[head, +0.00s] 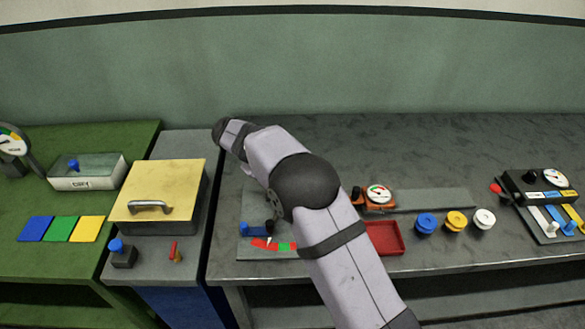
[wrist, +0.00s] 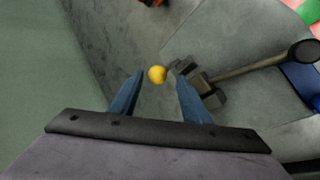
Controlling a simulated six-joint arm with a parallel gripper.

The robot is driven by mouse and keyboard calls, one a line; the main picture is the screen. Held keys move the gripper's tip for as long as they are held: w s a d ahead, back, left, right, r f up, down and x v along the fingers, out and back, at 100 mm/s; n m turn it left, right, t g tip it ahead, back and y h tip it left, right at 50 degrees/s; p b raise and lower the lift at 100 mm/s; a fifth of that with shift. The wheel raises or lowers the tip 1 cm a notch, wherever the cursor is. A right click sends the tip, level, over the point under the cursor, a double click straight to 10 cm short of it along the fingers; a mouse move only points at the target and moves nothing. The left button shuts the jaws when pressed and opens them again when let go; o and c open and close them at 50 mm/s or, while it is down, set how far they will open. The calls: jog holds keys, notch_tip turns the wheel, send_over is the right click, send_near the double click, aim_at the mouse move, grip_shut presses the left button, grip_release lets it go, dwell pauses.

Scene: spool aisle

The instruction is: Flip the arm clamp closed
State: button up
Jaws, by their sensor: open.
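A yellow ball (wrist: 158,74) shows between my fingertips in the wrist view, apart from both fingers; whether my fingers are level with it is unclear. Just right of it is a dark hinged bracket (wrist: 205,90). A brown-grey rod (wrist: 250,67) runs from the bracket to a black round end (wrist: 304,53). These look like parts of the arm clamp, but I cannot tell how the ball joins them. They are on a grey plate (head: 252,252), mostly hidden behind my arm in the head view. My gripper (wrist: 158,80) is open and empty; the head view hides its fingers.
A blue block (head: 252,229) and red and green patches (head: 275,245) are on the plate. To its right are a gauge (head: 378,195), a red tray (head: 385,238) and blue, yellow and white knobs. A yellow-lidded box (head: 160,190) stands left. Bare bench lies behind the gauge.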

jog(key=b+v, duration=0.1)
jog(key=v, duration=0.5)
jog(key=shift+a, duration=0.15)
jog(key=shift+s+r, duration=0.1)
jog(key=s+d+f+m+g+y+p, duration=0.2)
jog(key=s+d+m+g+y, duration=0.1)
jog(key=s+d, duration=0.9)
jog(key=s+d+f+m+y+p, duration=0.1)
jog(key=s+d+f+m, duration=0.1)
jog(key=s, duration=0.7)
jog(key=s+d+f+m+g+y, duration=0.1)
jog(key=s+d+m+y, duration=0.1)
jog(key=s, duration=0.8)
jog(key=shift+f+y+p, duration=0.3)
jog(key=shift+f+p, duration=0.1)
